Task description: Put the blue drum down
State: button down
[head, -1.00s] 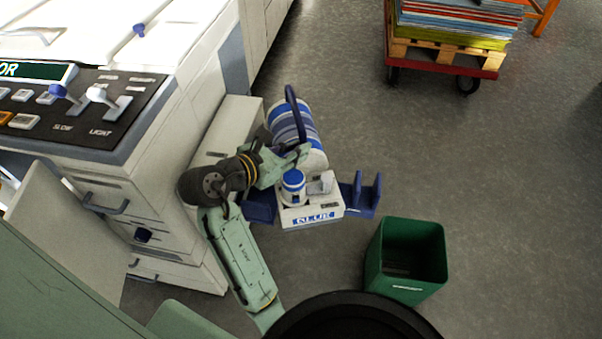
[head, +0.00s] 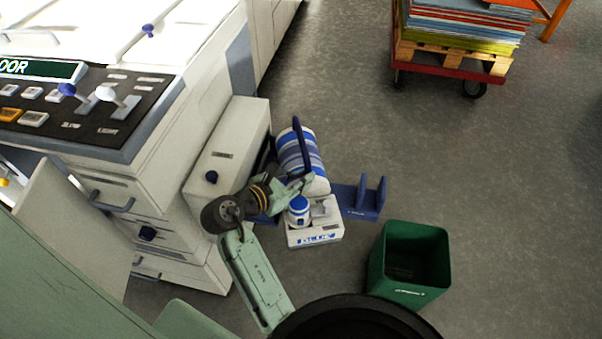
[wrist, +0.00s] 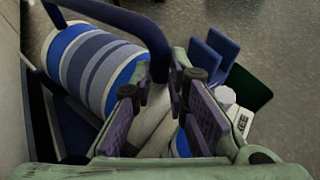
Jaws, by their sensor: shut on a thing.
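The blue drum (head: 291,156) is a blue, grey and white striped cylinder with a dark blue loop handle and a white front block marked BLUE (head: 319,236). In the wrist view the striped drum (wrist: 97,71) lies at the left and its handle runs between the finger pads. My gripper (head: 304,184) is shut on the handle. The dark blue cradle (head: 360,207) with upright fins lies beneath and to the right of the drum. I cannot tell whether the drum touches the cradle; the cradle's middle is hidden.
A white machine with drawers (head: 110,196) and a white box-like unit (head: 232,150) stand close on the left. An open green bin (head: 409,262) stands at the lower right. A red trolley (head: 445,64) with stacked paper is farther back. Grey floor is clear between them.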

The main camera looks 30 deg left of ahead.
jog(key=c, duration=2)
grip_release()
jog(key=shift+c, duration=0.2)
jog(key=o, duration=0.5)
jog(key=b+v, duration=0.1)
jog(key=v, duration=1.1)
jog(key=shift+r, duration=0.1)
